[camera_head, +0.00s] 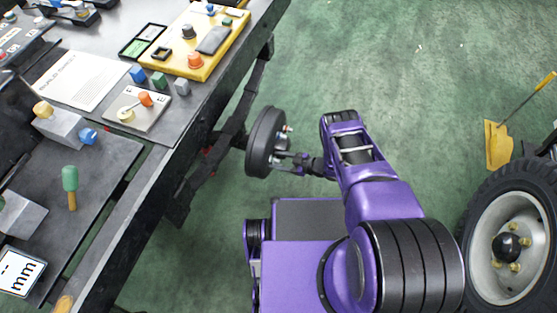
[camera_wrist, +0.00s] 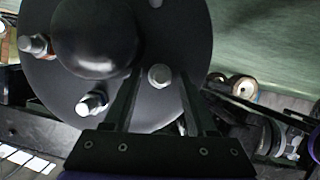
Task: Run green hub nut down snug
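The hub (camera_head: 265,142) is a dark upright disc beside the table edge in the head view. In the wrist view, the hub face (camera_wrist: 175,32) fills the upper left, with a black domed centre cap (camera_wrist: 95,38). Silvery nuts or stud ends show at the left (camera_wrist: 35,44), lower left (camera_wrist: 91,104) and right (camera_wrist: 160,76). I cannot make out a green nut. My gripper (camera_wrist: 161,82) is at the hub face, fingers apart on either side of the right silvery piece, with visible gaps. In the head view my gripper (camera_head: 293,158) reaches the hub's right side.
A large tyred wheel (camera_head: 510,240) stands at right, below a yellow dustpan (camera_head: 498,143). Green floor between is clear.

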